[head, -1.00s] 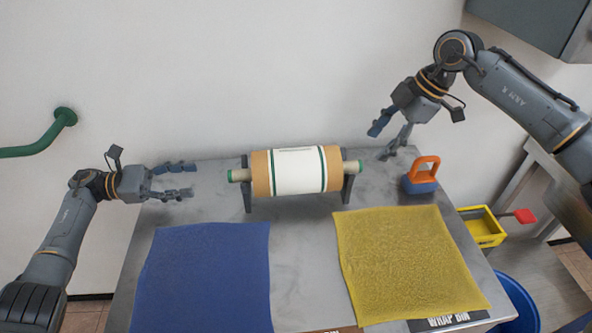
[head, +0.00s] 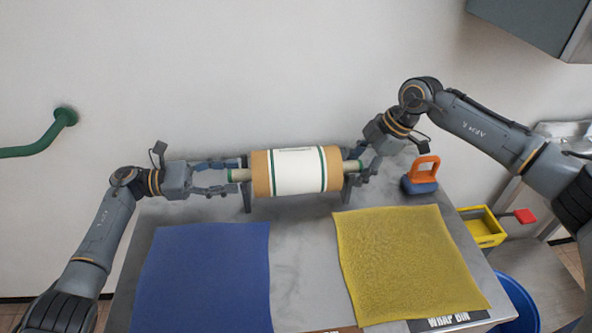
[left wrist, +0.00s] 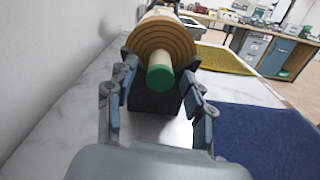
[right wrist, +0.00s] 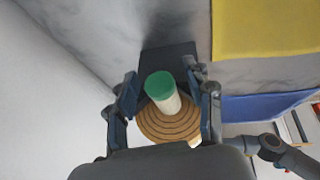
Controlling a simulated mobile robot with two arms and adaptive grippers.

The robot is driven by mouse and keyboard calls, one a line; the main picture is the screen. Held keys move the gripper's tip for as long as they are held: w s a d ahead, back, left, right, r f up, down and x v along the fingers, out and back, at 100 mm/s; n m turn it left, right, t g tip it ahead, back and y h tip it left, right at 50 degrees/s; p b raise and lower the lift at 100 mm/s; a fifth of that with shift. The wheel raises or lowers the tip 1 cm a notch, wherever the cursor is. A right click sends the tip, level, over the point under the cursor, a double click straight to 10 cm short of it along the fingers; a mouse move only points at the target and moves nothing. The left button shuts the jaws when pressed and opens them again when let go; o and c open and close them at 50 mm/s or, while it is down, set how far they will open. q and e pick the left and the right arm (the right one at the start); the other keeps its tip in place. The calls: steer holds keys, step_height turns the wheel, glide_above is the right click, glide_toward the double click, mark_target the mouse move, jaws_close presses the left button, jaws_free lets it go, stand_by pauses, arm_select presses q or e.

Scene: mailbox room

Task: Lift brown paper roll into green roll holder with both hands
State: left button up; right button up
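The brown paper roll (head: 262,174) has a white band with green stripes and a pale core with green end caps. It rests level on a dark stand (head: 247,202) at the back of the table. My left gripper (head: 230,177) is open at the core's left end; in the left wrist view the green cap (left wrist: 160,79) lies between its spread fingers. My right gripper (head: 357,172) is open at the right end; in the right wrist view the green cap (right wrist: 159,84) lies between its fingers. I cannot tell whether the fingers touch the core.
A blue mat (head: 205,275) and a yellow mat (head: 410,265) cover the front of the table. An orange-handled blue tool (head: 422,176) stands right of the roll, near my right gripper. A green rail (head: 45,140) is on the left wall. A yellow bin (head: 485,228) is at right.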

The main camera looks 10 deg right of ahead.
arm_select(q)
jaws_close()
arm_select(e)
jaws_close()
arm_select(q)
steer(key=shift+w+r, duration=0.1)
steer(key=shift+r, duration=0.1)
arm_select(e)
steer(key=shift+w+r, duration=0.1)
steer(key=shift+r, duration=0.1)
